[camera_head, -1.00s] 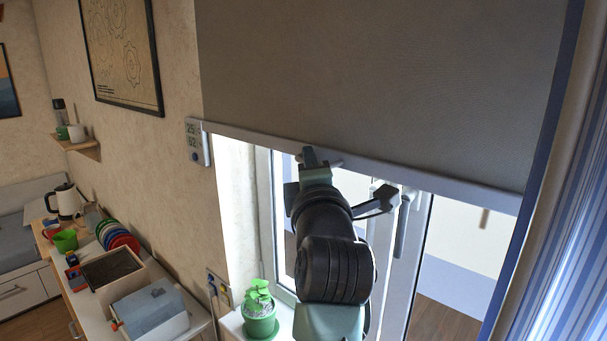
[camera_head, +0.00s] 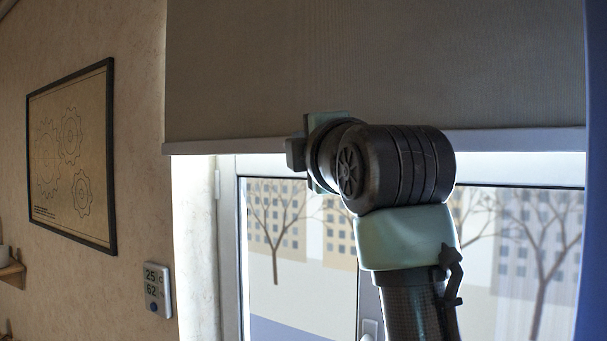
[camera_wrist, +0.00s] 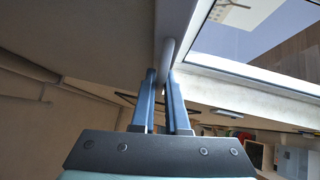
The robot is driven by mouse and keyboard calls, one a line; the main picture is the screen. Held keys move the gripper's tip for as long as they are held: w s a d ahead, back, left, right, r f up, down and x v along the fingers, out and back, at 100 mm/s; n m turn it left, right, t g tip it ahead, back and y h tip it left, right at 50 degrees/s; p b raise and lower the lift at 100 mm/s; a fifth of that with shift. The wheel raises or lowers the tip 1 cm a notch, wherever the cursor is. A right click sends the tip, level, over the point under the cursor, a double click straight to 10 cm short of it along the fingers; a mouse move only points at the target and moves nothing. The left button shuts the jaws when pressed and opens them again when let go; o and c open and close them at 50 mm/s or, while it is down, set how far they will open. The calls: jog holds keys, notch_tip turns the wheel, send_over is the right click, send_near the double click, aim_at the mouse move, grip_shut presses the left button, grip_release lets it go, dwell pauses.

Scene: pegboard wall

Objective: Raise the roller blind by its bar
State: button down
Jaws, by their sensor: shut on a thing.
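The roller blind is a grey-brown sheet (camera_head: 260,60) hanging over the upper part of the window. Its pale bar (camera_head: 235,146) runs nearly level along the lower edge, and the window shows below it. My gripper (camera_wrist: 162,82) is shut on the bar, with its two blue fingers on either side of a rounded grey piece seen in the wrist view (camera_wrist: 167,55).
A thermometer display (camera_head: 157,290) hangs on the wall at left, below the bar's left end. A framed gear print (camera_head: 72,158) is farther left. The window frame (camera_head: 228,250) stands just behind my arm. A blue strip (camera_head: 596,150) borders the right.

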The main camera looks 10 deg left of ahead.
jog(key=shift+r, duration=1)
jog(key=c, duration=0.9)
grip_release()
jog(key=shift+a, duration=0.1)
jog(key=shift+s+d+f, duration=0.15)
jog(key=shift+s+d, duration=0.05)
jog(key=b+v, duration=0.7)
jog(key=v, duration=0.5)
jog(key=shift+s+d, duration=0.1)
jog(key=shift+s, duration=0.15)
